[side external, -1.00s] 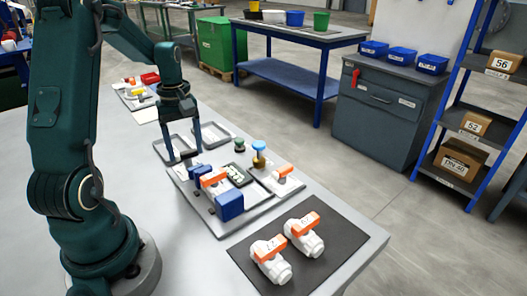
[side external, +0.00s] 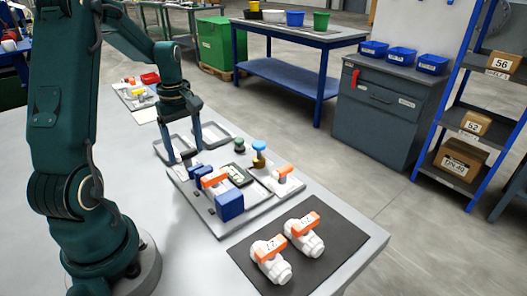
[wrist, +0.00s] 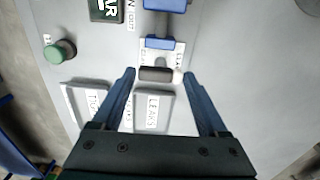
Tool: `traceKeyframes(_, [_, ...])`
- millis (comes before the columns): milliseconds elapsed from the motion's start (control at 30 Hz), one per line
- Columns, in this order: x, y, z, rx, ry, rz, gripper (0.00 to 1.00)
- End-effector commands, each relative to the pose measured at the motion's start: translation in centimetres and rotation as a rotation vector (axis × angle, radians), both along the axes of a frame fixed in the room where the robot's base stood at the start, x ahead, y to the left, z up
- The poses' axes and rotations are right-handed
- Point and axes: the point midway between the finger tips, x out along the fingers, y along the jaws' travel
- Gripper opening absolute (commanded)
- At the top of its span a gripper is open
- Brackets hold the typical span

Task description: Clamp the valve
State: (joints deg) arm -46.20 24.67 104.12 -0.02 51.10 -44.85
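A white valve with an orange handle (side external: 213,178) sits among the blue blocks of the clamp fixture (side external: 229,205) on the grey tray. My gripper (side external: 186,153) is above the tray's far left end, beside the fixture, fingers pointing down. In the wrist view my gripper (wrist: 158,75) is open. A dark bar with a pale end (wrist: 156,74) lies between the fingertips, apparently untouched, beside a small blue block (wrist: 160,43). The bar looks like a clamp handle. Its contact and height are hard to tell. The valve is not clearly visible in the wrist view.
Two white valves with orange handles (side external: 271,258) lie on a black mat (side external: 325,252) at the front. Another orange-handled part (side external: 283,172) is at the tray's right. A green button (wrist: 60,51) and a tray labelled LEAKS (wrist: 153,111) are nearby. A blue-topped post (side external: 258,150) stands behind.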

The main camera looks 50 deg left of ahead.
Motion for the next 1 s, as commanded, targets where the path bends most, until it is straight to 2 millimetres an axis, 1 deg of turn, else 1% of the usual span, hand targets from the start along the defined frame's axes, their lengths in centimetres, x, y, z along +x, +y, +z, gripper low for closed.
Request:
traceKeyframes(333, [0.0,0.0,0.2,0.001,0.0,-0.002,0.82])
traceKeyframes(467, [0.1,0.1,1.6,0.003,-0.003,-0.002,0.82])
traceKeyframes(600, [0.1,0.1,3.6,0.004,-0.004,-0.002,0.82])
traceKeyframes(700, [0.1,0.1,4.6,0.003,-0.003,-0.001,0.82])
traceKeyframes(833, [0.0,0.0,5.1,0.001,-0.001,-0.001,0.82])
traceKeyframes(1000, [0.0,0.0,5.1,0.0,0.0,-0.001,0.82])
